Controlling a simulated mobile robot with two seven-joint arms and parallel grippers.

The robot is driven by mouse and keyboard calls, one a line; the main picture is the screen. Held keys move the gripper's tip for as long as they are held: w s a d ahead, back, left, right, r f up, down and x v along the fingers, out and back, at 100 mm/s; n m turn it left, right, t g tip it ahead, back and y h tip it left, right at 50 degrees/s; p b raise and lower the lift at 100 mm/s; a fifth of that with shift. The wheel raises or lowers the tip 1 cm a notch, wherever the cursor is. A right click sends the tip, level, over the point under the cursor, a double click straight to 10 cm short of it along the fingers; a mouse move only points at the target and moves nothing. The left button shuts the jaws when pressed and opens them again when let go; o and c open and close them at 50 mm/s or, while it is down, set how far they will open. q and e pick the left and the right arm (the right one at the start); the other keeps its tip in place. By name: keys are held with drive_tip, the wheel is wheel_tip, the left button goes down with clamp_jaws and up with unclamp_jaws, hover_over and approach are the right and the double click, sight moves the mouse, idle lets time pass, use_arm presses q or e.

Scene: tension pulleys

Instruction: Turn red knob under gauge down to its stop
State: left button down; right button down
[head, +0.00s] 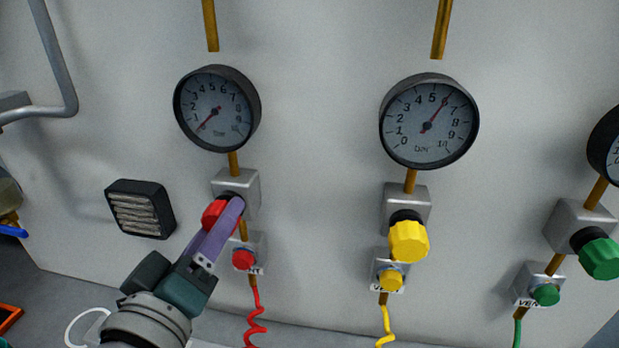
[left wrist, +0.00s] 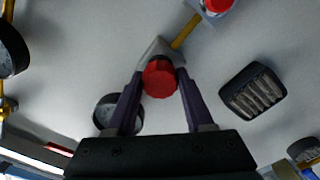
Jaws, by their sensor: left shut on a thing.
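The red knob (head: 211,214) sits on a grey block (head: 236,186) under the left gauge (head: 217,108). That gauge's needle points to the low end of its scale, near 0. My left gripper (head: 228,212) is at the red knob and hides part of it in the head view. In the left wrist view the red knob (left wrist: 160,78) sits between the two purple fingertips (left wrist: 161,82), and the gripper is shut on it. My right gripper is not in view.
A small red vent button (head: 243,258) is just below the knob, close to my left fingers. A black vent grille (head: 140,208) is to the left. A yellow knob (head: 408,240) and a green knob (head: 600,258) stand to the right.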

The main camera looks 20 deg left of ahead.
use_arm(q)
drive_tip(key=shift+n, duration=1.1)
drive_tip(key=shift+c, duration=1.4)
unclamp_jaws()
drive_tip(key=shift+s, duration=0.1)
drive_tip(key=b+v, duration=0.2)
drive_tip(key=v, duration=0.7)
drive_tip(key=shift+s+d, duration=0.2)
drive_tip(key=shift+s, duration=0.15)
